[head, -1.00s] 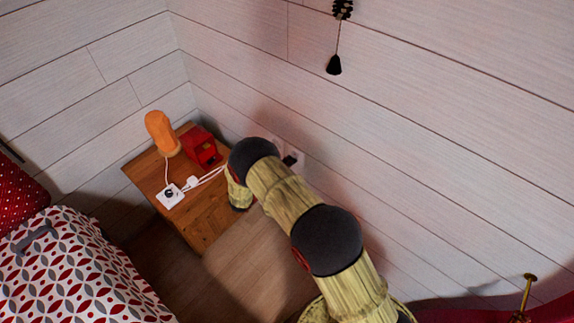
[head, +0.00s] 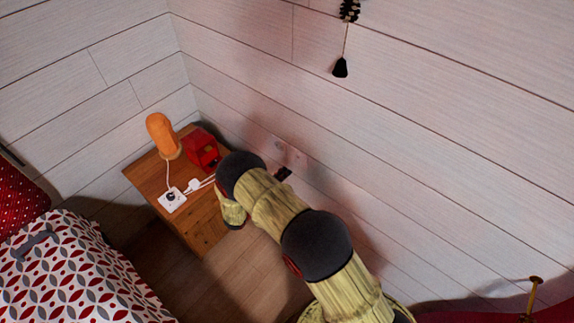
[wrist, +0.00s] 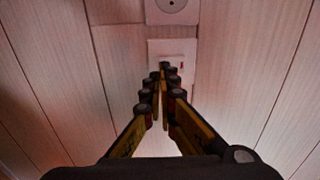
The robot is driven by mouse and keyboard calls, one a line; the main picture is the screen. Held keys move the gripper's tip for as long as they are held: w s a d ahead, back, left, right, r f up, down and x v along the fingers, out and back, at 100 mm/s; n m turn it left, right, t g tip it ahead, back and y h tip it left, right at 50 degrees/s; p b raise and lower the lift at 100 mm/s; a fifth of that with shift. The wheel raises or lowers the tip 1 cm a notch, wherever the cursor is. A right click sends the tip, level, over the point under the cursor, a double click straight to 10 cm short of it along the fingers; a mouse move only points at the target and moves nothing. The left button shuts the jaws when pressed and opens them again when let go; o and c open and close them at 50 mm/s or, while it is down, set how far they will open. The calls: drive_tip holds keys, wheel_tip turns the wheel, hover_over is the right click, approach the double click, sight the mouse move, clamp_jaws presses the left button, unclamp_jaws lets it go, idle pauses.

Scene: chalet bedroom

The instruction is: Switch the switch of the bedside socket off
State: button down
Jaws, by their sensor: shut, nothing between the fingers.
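On the wall in the wrist view is a white switch plate (wrist: 157,47) with a small red mark on its right side. A round socket (wrist: 173,7) sits just above it, cut by the top edge. The wall plates also show small and pale in the head view, with the socket (head: 279,143) beside the switch plate (head: 298,158). My gripper (wrist: 165,67) is shut and empty, its fingertips overlapping the lower part of the switch plate in the picture. Whether they touch it, and how the switch is set, I cannot tell.
A wooden bedside table (head: 205,228) stands in the corner left of my arm. It carries an orange lamp (head: 161,134), a red box-like object (head: 201,147) and a white power outlet (head: 172,200) with cables. A patterned bed (head: 70,275) is at lower left. A dark tassel (head: 340,67) hangs on the wall.

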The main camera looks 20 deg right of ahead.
drive_tip(key=p+v, duration=0.1)
drive_tip(key=v, duration=0.7)
drive_tip(key=shift+s+a+f, duration=0.15)
drive_tip(key=shift+s+f, duration=0.15)
drive_tip(key=shift+f, duration=0.35)
drive_tip(key=shift+g+y, duration=0.3)
drive_tip(key=shift+y, duration=0.1)
drive_tip(key=r+p, duration=0.3)
drive_tip(key=r, duration=0.1)
drive_tip(key=shift+s+a, duration=0.15)
drive_tip(key=shift+a, duration=0.1)
drive_tip(key=shift+d, duration=0.1)
drive_tip(key=b, duration=0.3)
approach(297, 161)
drive_tip(key=x, duration=0.6)
drive_tip(key=shift+w+d+f, duration=0.15)
drive_tip(key=shift+w+d, duration=0.1)
drive_tip(key=shift+d, duration=0.05)
